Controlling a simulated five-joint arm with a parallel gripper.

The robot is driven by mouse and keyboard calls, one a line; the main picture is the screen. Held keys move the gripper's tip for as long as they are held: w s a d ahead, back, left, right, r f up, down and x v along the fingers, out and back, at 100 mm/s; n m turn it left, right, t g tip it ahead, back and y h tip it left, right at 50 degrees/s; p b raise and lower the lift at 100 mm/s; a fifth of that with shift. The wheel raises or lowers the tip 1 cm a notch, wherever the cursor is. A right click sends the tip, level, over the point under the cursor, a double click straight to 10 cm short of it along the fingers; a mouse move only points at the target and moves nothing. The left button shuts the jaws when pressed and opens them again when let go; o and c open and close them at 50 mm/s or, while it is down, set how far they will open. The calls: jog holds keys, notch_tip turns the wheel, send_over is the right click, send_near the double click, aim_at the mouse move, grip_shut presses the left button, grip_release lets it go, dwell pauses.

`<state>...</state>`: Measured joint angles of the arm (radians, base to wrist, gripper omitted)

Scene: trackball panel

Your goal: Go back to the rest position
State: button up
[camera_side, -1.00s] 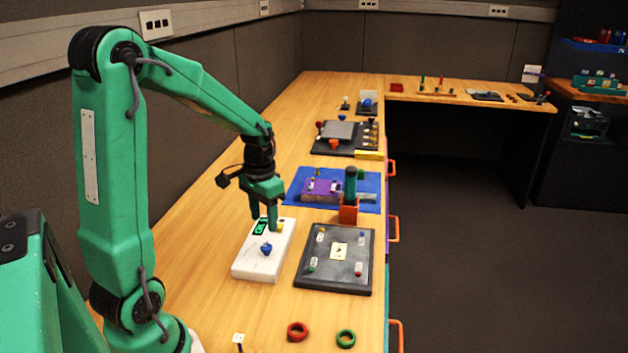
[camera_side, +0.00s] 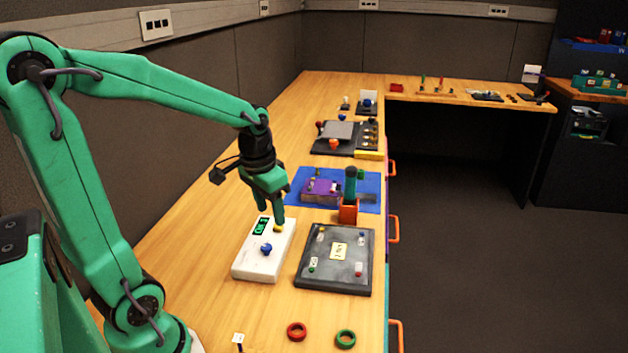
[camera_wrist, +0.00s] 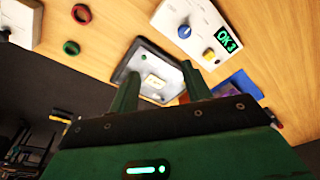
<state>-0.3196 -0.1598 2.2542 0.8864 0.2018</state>
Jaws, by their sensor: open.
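My gripper (camera_side: 271,217) is open and empty, fingers pointing down over the far end of the white panel (camera_side: 255,272). Its fingers also show in the wrist view (camera_wrist: 158,82). The panel carries a blue ball (camera_side: 266,249), a yellow knob (camera_side: 278,228) and a green-lit display (camera_side: 261,227). In the wrist view the display (camera_wrist: 227,39) reads "OK 3", beside the blue ball (camera_wrist: 184,31) and yellow knob (camera_wrist: 208,54). One fingertip appears very close to the yellow knob in the side view; the wrist view shows the fingers apart from it.
A dark grey board (camera_side: 335,281) with small coloured parts lies right of the panel. A blue mat (camera_side: 370,180) with a purple block (camera_side: 321,190) and an orange holder (camera_side: 348,213) lies behind. A red ring (camera_side: 297,331) and green ring (camera_side: 345,338) lie in front.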

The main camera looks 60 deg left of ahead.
jog(key=s+d+r+m+t, duration=0.1)
jog(key=s+d+r+t, duration=0.2)
jog(key=s+d+r, duration=0.3)
jog(key=shift+s+d+t+h, duration=0.35)
jog(key=shift+s+d, duration=0.45)
jog(key=shift+d, duration=1.15)
